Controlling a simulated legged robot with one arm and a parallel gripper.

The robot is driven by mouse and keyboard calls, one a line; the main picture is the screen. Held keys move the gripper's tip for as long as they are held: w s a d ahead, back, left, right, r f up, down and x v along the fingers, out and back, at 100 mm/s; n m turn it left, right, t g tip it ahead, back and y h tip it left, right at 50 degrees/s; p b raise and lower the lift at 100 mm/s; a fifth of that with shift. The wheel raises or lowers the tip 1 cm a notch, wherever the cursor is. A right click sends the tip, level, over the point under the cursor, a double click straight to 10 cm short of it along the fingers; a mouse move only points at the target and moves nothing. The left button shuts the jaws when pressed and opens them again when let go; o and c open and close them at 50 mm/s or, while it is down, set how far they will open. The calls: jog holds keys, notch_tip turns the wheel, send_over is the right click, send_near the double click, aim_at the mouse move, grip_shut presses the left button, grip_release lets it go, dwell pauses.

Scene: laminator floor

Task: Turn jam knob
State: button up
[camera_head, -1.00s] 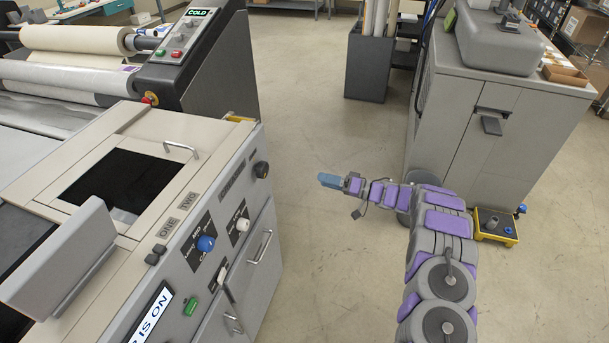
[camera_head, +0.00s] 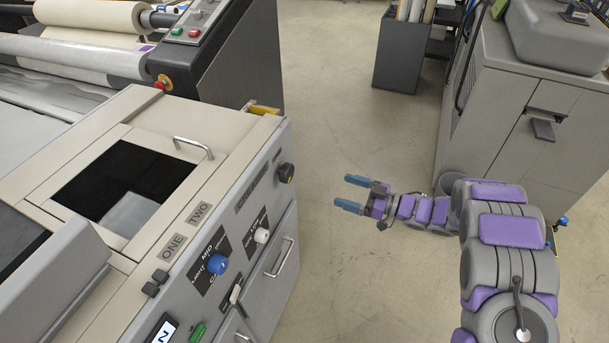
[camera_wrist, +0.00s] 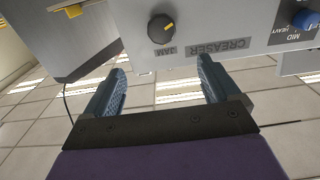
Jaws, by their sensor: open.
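The jam knob (camera_head: 286,172) is a round black knob at the far right end of the slanted grey control panel. In the wrist view the jam knob (camera_wrist: 161,28) has a yellow pointer mark and sits above the JAM label (camera_wrist: 165,51), beside the CREASER label (camera_wrist: 219,48). My gripper (camera_head: 349,193) is open and empty, in the air over the aisle to the right of the panel. In the wrist view its two blue fingers (camera_wrist: 160,84) are spread apart, with the knob beyond and between them, not touched.
The panel also carries a blue knob (camera_head: 217,264), a white knob (camera_head: 261,235) and a green switch (camera_head: 198,333). A metal door handle (camera_head: 279,257) sticks out below. A grey cabinet (camera_head: 540,130) stands at the right. The aisle floor (camera_head: 330,120) between is clear.

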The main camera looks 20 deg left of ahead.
send_near(291, 176)
jog(key=a, duration=0.2)
jog(key=shift+w+a+r+b, duration=0.2)
jog(key=shift+a+b, duration=0.2)
jog(key=shift+a, duration=0.25)
jog(key=shift+w+a+r+b, duration=0.1)
jog(key=shift+w+a+b, duration=0.2)
jog(key=shift+a, duration=0.35)
jog(key=a, duration=0.5)
jog(key=shift+a+f, duration=0.3)
jog(key=shift+a, duration=0.1)
jog(key=shift+d+r, duration=0.25)
jog(key=shift+d, duration=0.8)
jog(key=shift+c, duration=0.6)
jog(key=shift+d, duration=0.3)
jog(key=shift+c, duration=0.8)
jog(key=shift+a, duration=0.1)
jog(key=c, duration=0.3)
jog(key=shift+a, duration=0.55)
jog(key=c, duration=0.3)
jog(key=shift+c, duration=0.8)
